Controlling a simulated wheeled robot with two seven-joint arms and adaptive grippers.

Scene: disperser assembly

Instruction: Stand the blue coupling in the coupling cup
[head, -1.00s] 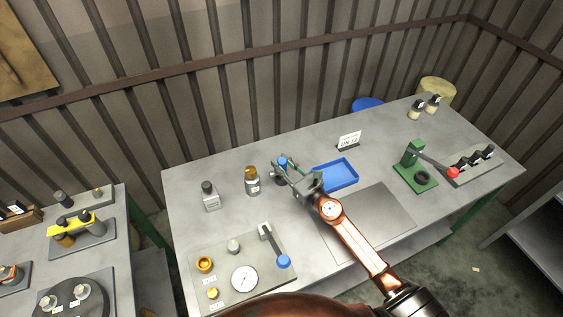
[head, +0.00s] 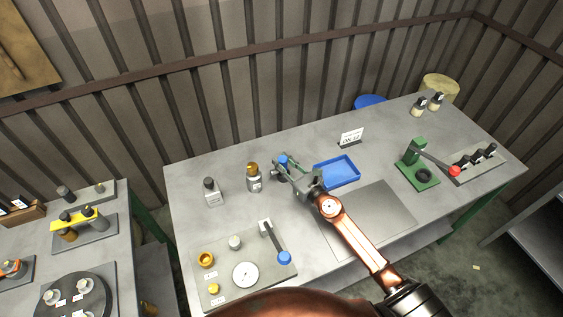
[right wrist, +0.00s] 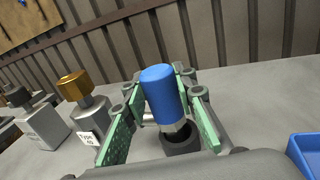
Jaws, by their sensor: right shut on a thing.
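The blue coupling (right wrist: 163,92) has a blue upper part and a metal lower end. It stands about upright between the fingers of my right gripper (right wrist: 160,110), which is shut on it. In the head view its blue top (head: 283,159) shows at the tip of my right gripper (head: 284,166). The dark round coupling cup (right wrist: 182,146) is directly below the coupling in the right wrist view. The metal end is at the cup's opening; I cannot tell how deep it sits. In the head view the gripper mostly hides the cup. My left gripper is not in view.
A gold-capped bottle (head: 254,180) and a grey bottle (head: 212,193) stand left of the gripper. A blue tray (head: 337,172) lies close on its right. A green press (head: 416,168) is farther right. A plate (head: 225,285) with small parts lies in front.

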